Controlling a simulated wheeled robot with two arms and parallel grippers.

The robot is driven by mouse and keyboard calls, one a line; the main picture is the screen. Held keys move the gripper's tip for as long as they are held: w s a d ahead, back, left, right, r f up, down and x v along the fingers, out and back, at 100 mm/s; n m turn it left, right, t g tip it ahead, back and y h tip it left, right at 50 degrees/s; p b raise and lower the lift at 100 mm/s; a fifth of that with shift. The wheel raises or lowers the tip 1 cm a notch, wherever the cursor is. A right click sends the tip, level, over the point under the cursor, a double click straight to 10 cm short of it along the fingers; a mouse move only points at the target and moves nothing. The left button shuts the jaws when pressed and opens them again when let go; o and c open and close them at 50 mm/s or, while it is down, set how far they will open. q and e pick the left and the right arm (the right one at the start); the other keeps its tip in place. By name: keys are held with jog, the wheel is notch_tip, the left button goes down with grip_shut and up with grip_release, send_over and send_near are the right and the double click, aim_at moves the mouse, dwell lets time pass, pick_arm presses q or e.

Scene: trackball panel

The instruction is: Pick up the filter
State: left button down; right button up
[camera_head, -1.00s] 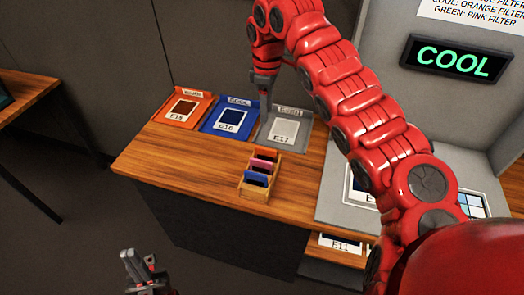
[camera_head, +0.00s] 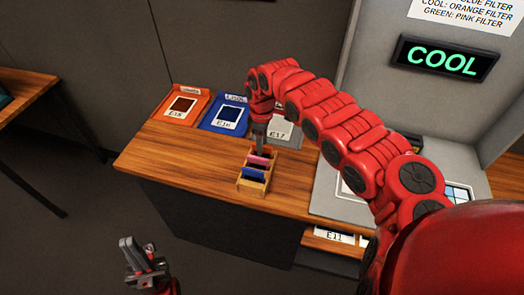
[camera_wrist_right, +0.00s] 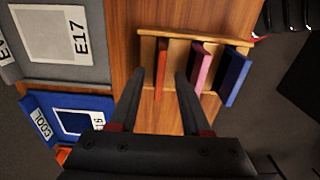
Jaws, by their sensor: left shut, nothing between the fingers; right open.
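A small wooden rack (camera_head: 251,187) on the table holds upright filters: a pink one (camera_head: 258,161), a blue one (camera_head: 253,175) and an orange one (camera_wrist_right: 161,70). The sign reads COOL, and the notice above pairs cool with the orange filter. My right gripper (camera_head: 260,152) is over the back end of the rack, pointing down. In the right wrist view its open fingers appear on either side of the orange filter; whether they touch it, I cannot tell. The gripper hides that filter in the head view. My left gripper (camera_head: 134,252) is shut and empty, low in front of the table.
Behind the rack are an orange tray (camera_head: 182,107), a blue tray (camera_head: 226,115) and a grey tray (camera_head: 291,142), with cards E15, E16 and E17. The lit COOL sign (camera_head: 445,58) is on a grey panel at right. Bare wood lies left of the rack.

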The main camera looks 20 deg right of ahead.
jog(key=shift+f, duration=0.8)
grip_shut()
